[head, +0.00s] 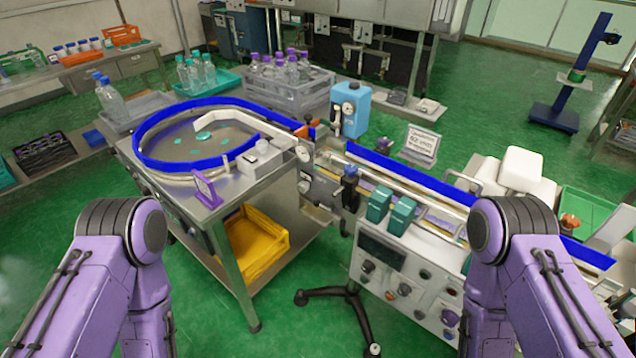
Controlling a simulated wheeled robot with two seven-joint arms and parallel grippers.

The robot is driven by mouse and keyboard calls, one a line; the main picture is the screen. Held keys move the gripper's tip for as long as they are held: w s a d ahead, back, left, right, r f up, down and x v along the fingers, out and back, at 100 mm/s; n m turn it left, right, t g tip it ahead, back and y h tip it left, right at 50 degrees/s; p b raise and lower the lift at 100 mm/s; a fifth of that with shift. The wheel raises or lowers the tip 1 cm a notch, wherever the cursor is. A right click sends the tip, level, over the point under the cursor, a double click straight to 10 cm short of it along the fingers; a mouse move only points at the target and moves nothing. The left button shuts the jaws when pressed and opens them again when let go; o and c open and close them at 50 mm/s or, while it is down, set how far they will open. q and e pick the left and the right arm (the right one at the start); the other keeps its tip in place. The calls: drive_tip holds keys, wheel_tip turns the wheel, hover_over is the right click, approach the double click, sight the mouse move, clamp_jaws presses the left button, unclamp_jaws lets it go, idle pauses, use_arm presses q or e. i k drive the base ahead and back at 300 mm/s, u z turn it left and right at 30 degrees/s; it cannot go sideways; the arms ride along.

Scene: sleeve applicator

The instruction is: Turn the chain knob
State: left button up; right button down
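A pale control panel (378,310) stands at the lower middle, below the conveyor. It has a dark display (382,250) and several knobs: a dark knob (367,266) under the display, small knobs near the panel's middle, and a larger purple knob (450,318) at the lower right. I cannot read the labels, so I cannot tell which one is the chain knob. My two purple arms come in from the bottom left and bottom right. Neither gripper shows. My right arm covers the area right of the panel.
A round blue-rimmed turntable (147,166) sits on a steel table at left, with a yellow bin (255,243) below. The blue-railed conveyor (408,170) runs right behind the panel. A black wheeled stand foot (330,293) is on the green floor.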

sight(303, 186)
drive_tip(key=z, duration=1.65)
drive_tip(key=k, duration=0.7)
drive_tip(key=u, duration=1)
drive_tip(key=i, duration=0.5)
